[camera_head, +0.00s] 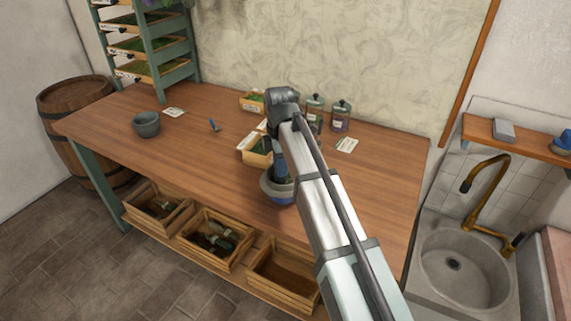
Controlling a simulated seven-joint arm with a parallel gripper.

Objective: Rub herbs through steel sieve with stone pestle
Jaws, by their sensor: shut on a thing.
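A grey-blue bowl (283,199) stands near the table's front edge, with a paler rim that may be the steel sieve. My gripper (281,174) points down over the bowl, at or just inside its rim. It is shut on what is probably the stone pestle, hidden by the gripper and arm. I cannot make out herbs in the sieve, or whether the held thing touches it.
A dark grey mortar (147,125) stands at the table's left. Jars (340,116) and another herb box (251,102) stand along the back. A sink (464,268) is at right. The left-front tabletop is clear.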

